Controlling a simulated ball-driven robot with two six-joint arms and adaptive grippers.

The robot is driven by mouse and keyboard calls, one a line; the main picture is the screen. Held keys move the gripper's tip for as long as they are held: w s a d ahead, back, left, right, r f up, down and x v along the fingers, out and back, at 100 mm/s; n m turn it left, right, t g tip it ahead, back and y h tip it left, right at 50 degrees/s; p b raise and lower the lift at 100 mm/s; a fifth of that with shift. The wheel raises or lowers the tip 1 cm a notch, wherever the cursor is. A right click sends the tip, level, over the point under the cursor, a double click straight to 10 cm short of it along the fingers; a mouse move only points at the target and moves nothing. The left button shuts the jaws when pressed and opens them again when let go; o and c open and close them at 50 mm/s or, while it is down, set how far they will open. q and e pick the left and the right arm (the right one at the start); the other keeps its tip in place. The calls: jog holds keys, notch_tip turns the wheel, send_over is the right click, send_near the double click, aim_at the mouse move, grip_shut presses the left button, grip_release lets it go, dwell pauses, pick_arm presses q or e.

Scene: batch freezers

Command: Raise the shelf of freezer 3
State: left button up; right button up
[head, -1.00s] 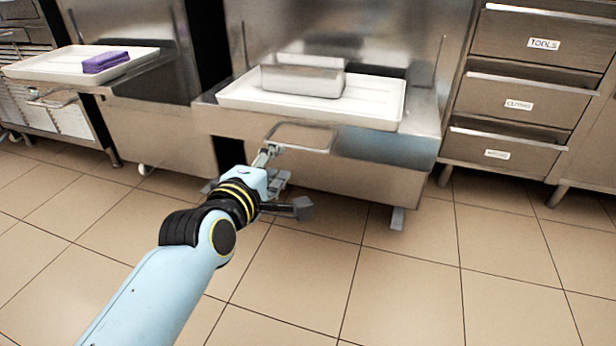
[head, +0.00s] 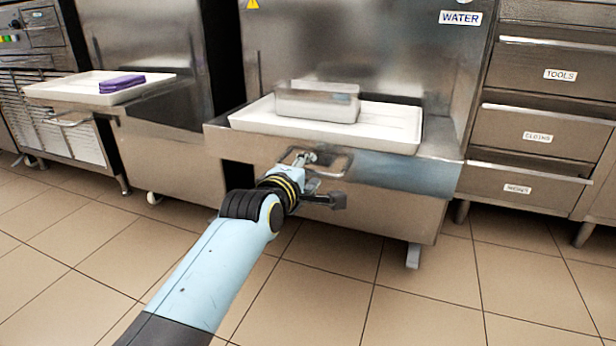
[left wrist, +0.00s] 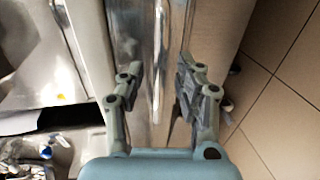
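The freezer in front of me has a metal shelf (head: 440,172) with a looped handle (head: 345,165) on its front. A white tray (head: 385,138) on the shelf carries a clear-looking rectangular container (head: 318,104). No freezer number is readable. My left gripper (head: 304,158) is at the left part of the handle. In the left wrist view the two fingers of the left gripper (left wrist: 160,78) stand apart, with the shiny handle bar (left wrist: 158,50) running between them. I cannot tell whether either finger touches it. My right gripper is out of view.
Labelled drawers (head: 545,90) stand at the right. The tiled floor (head: 330,300) in front is clear.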

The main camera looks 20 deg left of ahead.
pick_arm(q)
jog(key=shift+w, duration=0.2)
jog(key=shift+c, duration=0.3)
grip_shut()
jog(key=shift+f, duration=0.1)
